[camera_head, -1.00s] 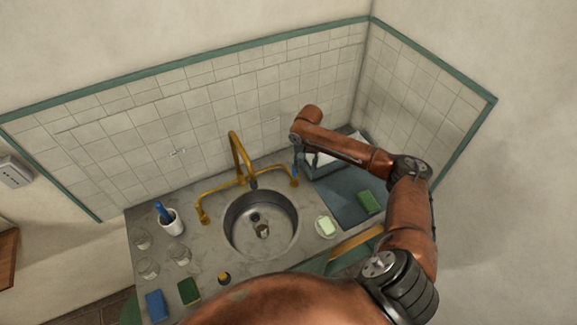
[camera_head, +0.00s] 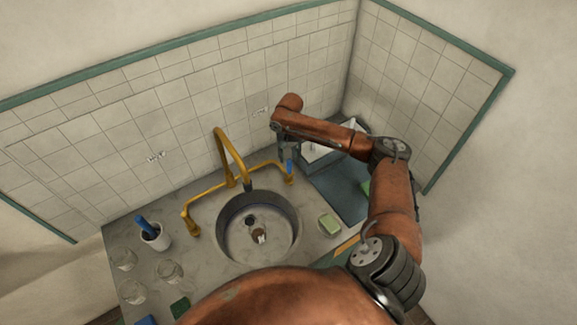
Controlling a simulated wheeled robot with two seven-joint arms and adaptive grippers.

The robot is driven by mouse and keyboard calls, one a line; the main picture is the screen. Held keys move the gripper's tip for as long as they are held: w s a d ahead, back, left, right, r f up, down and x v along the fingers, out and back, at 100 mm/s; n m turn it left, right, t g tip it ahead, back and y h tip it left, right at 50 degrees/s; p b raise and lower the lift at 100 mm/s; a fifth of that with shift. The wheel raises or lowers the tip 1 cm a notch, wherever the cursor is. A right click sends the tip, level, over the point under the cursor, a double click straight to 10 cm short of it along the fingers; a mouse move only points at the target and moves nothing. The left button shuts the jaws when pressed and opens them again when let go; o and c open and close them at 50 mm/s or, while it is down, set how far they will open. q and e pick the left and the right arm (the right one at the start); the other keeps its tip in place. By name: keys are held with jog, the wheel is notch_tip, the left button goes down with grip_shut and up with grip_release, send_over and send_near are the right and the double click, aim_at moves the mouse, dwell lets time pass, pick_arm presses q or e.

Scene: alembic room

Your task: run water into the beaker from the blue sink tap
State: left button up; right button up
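The brass tap (camera_head: 232,158) arches over the round metal sink (camera_head: 298,232). Its blue handle (camera_head: 289,167) stands on the right-hand valve. My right gripper (camera_head: 287,158) points down at this handle, with its fingers at or just beside it. The fingers are small and dark, so whether they close on it is unclear. Clear glass vessels stand on the counter at lower left: one (camera_head: 125,260), a second (camera_head: 170,271) and a third (camera_head: 133,291). I cannot tell which is the beaker. A small object (camera_head: 259,236) lies in the sink near the drain, too small to identify. My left gripper is out of view.
A white cup (camera_head: 156,240) with blue-handled items stands left of the sink. A soap dish (camera_head: 329,224) sits at its right. A dark tray (camera_head: 342,188) with a rack (camera_head: 325,150) lies under my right arm. Green (camera_head: 180,306) and blue (camera_head: 146,321) sponges are at the lower edge.

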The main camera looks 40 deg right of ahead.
aim_at(289, 165)
jog(key=shift+a+f, duration=0.1)
jog(key=shift+f, duration=3)
jog(key=shift+c, duration=0.7)
grip_shut()
